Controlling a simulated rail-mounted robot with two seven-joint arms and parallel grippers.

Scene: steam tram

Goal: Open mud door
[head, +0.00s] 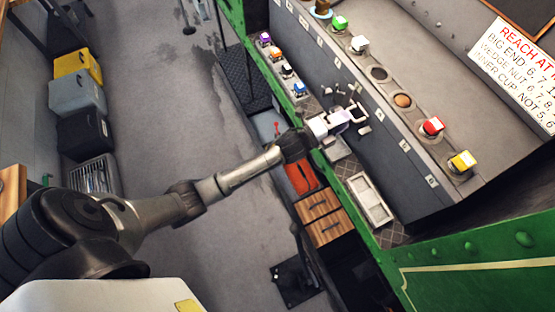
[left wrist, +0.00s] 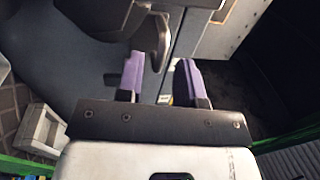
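My left gripper (head: 352,112) reaches over the green wall to the grey panel's upright face, beside small metal fittings (head: 338,90). In the left wrist view its two purple-tipped fingers (left wrist: 160,78) stand apart, with nothing clearly held between them. A dark rounded handle-like part (left wrist: 152,38) lies just ahead of the left finger; I cannot tell whether they touch. A pale grey panel edge (left wrist: 190,35) runs ahead of the fingers, with a dark space to its right. I cannot tell for certain which part is the mud door. My right gripper is not in view.
The grey bench (head: 400,60) carries several coloured blocks, including a red one (head: 432,127) and a yellow one (head: 462,162). A white tray (head: 370,200) lies near the green wall (head: 480,262). Bins (head: 78,95) stand at left. The floor (head: 160,110) between is clear.

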